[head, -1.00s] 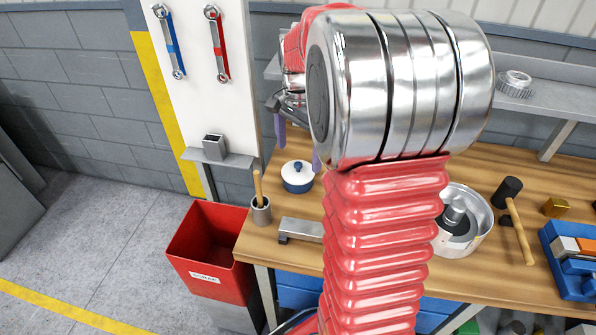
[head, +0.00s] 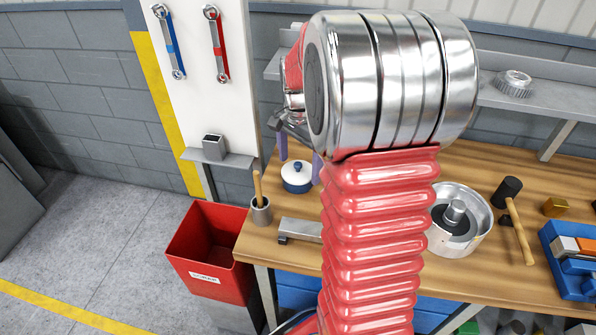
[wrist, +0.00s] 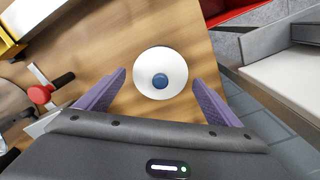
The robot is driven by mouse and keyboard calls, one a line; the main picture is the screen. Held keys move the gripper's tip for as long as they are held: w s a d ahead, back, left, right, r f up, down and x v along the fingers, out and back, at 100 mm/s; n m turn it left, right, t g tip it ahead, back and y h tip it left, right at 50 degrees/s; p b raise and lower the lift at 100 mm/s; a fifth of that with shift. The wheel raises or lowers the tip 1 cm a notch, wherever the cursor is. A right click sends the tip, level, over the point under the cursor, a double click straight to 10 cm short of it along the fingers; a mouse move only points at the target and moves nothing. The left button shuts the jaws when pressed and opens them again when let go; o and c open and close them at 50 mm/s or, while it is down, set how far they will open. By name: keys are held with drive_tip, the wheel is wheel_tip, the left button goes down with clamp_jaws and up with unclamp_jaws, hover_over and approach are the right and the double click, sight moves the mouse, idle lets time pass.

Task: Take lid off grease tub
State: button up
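The grease tub (head: 298,186) is a small blue tub on the wooden bench. My gripper (wrist: 158,88) is open, with purple fingers to the left and right of the lid and nothing held. Whether a finger touches the lid cannot be told.
A cup with a wooden handle (head: 261,213) stands left of the tub, and a grey metal block (head: 300,230) lies in front. A red bin (head: 209,250) stands left of the bench. A round metal pan (head: 478,242) and a mallet (head: 516,215) are to the right.

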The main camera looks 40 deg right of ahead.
sight(299, 163)
drive_tip(key=c, duration=1)
drive_tip(key=shift+r, duration=0.1)
wheel_tip(299, 163, up, 10)
drive_tip(key=shift+f, duration=0.1)
idle(0.5)
